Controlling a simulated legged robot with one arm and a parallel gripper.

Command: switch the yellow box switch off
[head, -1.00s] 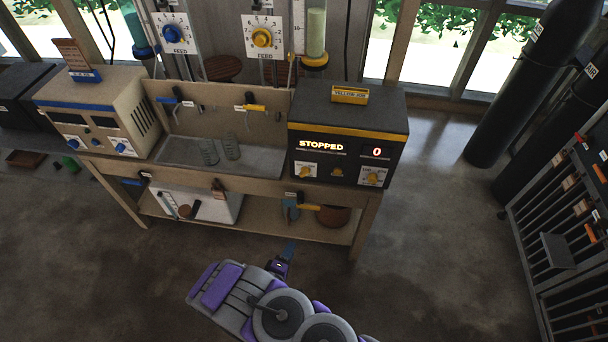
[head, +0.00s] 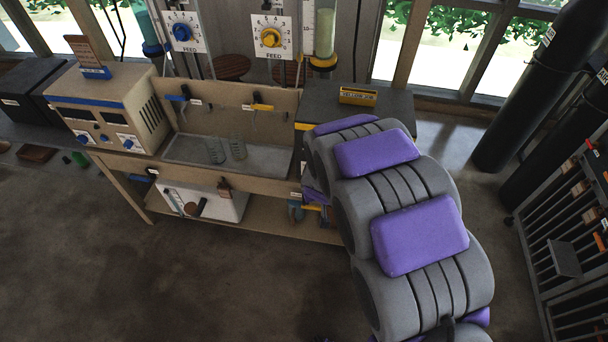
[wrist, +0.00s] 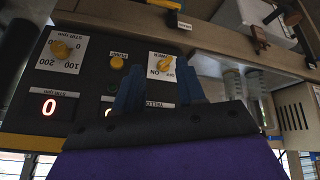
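The yellow box is a dark control box with a yellow stripe. In the head view its top (head: 398,103) shows, with a yellow name plate (head: 358,95), but my arm hides most of its front. The wrist view shows its front panel (wrist: 92,78) upside down. The power switch (wrist: 165,64), a small orange-yellow knob on a white plate marked ON and OFF, lies beyond my fingertips. I cannot tell which mark it points to. My gripper (wrist: 159,72) is open, its two blue fingers either side of the switch in the picture. Contact cannot be told.
A yellow pump button (wrist: 117,62), a yellow dial (wrist: 62,49) and a red display reading 0 (wrist: 48,106) share the panel. In the head view, a beige box with blue knobs (head: 108,108) stands left on the bench, and two glass beakers (head: 238,148) stand in the tray.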

